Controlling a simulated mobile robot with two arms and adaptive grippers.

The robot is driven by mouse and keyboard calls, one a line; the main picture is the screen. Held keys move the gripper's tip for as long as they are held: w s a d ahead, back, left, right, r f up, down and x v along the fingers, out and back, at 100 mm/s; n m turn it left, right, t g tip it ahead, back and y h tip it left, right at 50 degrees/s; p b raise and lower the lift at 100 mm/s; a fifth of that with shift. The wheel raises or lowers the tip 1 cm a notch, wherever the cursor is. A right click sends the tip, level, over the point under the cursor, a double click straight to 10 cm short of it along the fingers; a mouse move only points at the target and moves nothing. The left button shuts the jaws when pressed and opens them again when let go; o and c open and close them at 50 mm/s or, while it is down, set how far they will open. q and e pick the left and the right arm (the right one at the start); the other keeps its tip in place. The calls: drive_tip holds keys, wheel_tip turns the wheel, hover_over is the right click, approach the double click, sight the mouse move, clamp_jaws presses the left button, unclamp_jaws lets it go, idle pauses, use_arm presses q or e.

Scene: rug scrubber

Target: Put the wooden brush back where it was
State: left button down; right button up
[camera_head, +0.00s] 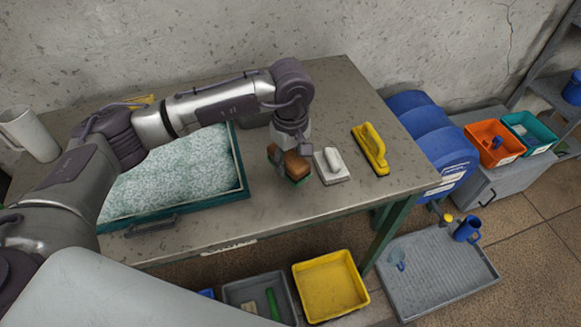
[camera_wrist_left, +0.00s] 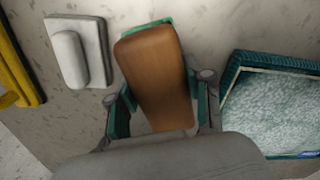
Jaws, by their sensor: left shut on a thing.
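The wooden brush (camera_head: 296,166) has a brown wooden body with green at its edge. It is at the table's front part, just left of a white float. My left gripper (camera_head: 289,168) comes down on it from above and is shut on it. In the left wrist view the wooden brush (camera_wrist_left: 158,72) fills the middle, with the fingers of my left gripper (camera_wrist_left: 162,112) on both sides of it. I cannot tell whether the brush touches the table. My right gripper is not in view.
The white float (camera_head: 332,167) and a yellow float (camera_head: 370,149) lie to the right on the table (camera_head: 330,100). A green-rimmed tray (camera_head: 243,192) holding a pale rug is to the left. Blue drums (camera_head: 430,130) stand beyond the table's right edge. A yellow bin (camera_head: 330,286) is below.

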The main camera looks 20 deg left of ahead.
use_arm(q)
drive_tip(key=shift+f, duration=0.15)
wheel_tip(320, 180, down, 3)
drive_tip(key=shift+f+p, duration=0.15)
drive_tip(key=shift+p, duration=0.5)
drive_tip(key=shift+f, duration=0.3)
drive_tip(key=shift+c, duration=2.3)
unclamp_jaws()
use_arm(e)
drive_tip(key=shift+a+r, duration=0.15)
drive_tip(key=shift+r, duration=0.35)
